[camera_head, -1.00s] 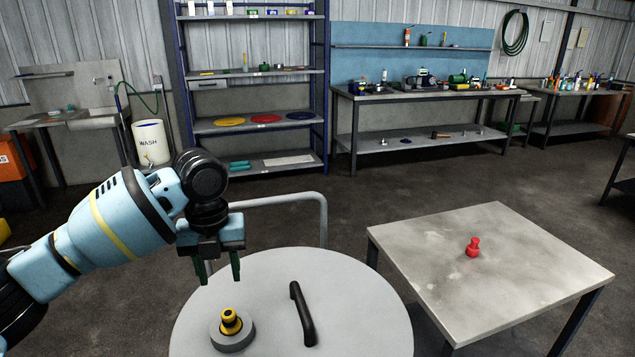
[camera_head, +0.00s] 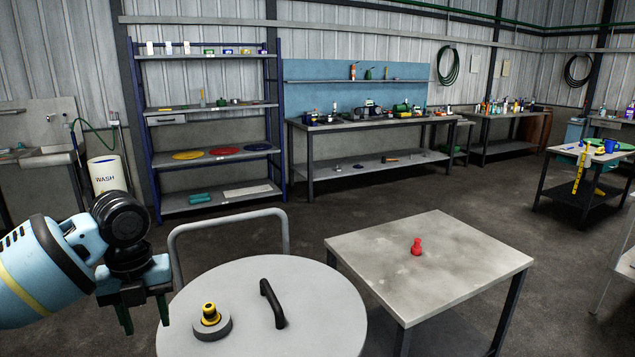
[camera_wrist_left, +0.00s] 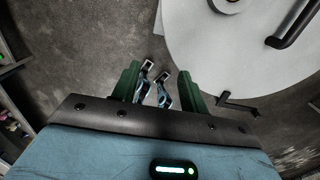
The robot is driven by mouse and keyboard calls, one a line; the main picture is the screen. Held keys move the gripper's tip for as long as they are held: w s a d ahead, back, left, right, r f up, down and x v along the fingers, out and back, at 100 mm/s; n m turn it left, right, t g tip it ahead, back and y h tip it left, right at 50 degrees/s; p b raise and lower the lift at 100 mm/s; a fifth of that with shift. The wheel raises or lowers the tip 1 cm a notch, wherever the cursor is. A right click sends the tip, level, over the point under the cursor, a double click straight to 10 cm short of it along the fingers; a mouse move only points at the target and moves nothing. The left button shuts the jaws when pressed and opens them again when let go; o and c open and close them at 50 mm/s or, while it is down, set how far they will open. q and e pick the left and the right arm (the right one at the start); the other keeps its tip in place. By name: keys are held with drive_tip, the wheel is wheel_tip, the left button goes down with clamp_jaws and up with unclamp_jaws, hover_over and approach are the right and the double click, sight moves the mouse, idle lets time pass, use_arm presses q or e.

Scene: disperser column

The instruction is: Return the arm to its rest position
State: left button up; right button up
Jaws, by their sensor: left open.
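My left gripper (camera_head: 144,313) is open and empty at the left of the head view, beside the left rim of a round grey lid (camera_head: 320,310). Its green fingers point down. In the left wrist view the two fingers (camera_wrist_left: 157,85) stand apart with floor beyond them, and the lid (camera_wrist_left: 210,60) lies to the upper right. A yellow and black fitting (camera_head: 210,315) sits in a grey collar on the lid, clear of the gripper. My right gripper is in neither view.
The lid bears a black handle (camera_head: 273,304). A grey table (camera_head: 450,255) at the right holds a red fitting (camera_head: 416,246). A metal rail (camera_head: 228,214) rises behind the lid. A blue-framed shelf (camera_head: 210,158) and a workbench (camera_head: 370,122) stand at the back. Open floor lies between.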

use_arm(q)
drive_tip(key=a+n, duration=0.2)
drive_tip(key=a, duration=0.8)
wheel_tip(320, 180, down, 20)
drive_tip(key=s+n+t, duration=0.2)
drive_tip(key=s+n, duration=0.1)
drive_tip(key=n, duration=0.4)
drive_tip(key=s+f+n+t, duration=0.3)
drive_tip(key=s+f+n, duration=0.3)
drive_tip(key=s+f, duration=0.55)
drive_tip(key=s+f+n+t+h, duration=0.1)
drive_tip(key=s+f+n, duration=0.1)
drive_tip(key=s, duration=0.6)
drive_tip(key=s+f+n+t+h, duration=0.1)
drive_tip(key=s+f+n, duration=0.15)
drive_tip(key=s, duration=0.55)
drive_tip(key=s+d+n+t+p, duration=0.1)
drive_tip(key=d+n, duration=0.8)
drive_tip(key=d, duration=1)
drive_tip(key=shift+s+f+t, duration=0.3)
drive_tip(key=shift+s+t, duration=0.05)
drive_tip(key=shift+t, duration=0.05)
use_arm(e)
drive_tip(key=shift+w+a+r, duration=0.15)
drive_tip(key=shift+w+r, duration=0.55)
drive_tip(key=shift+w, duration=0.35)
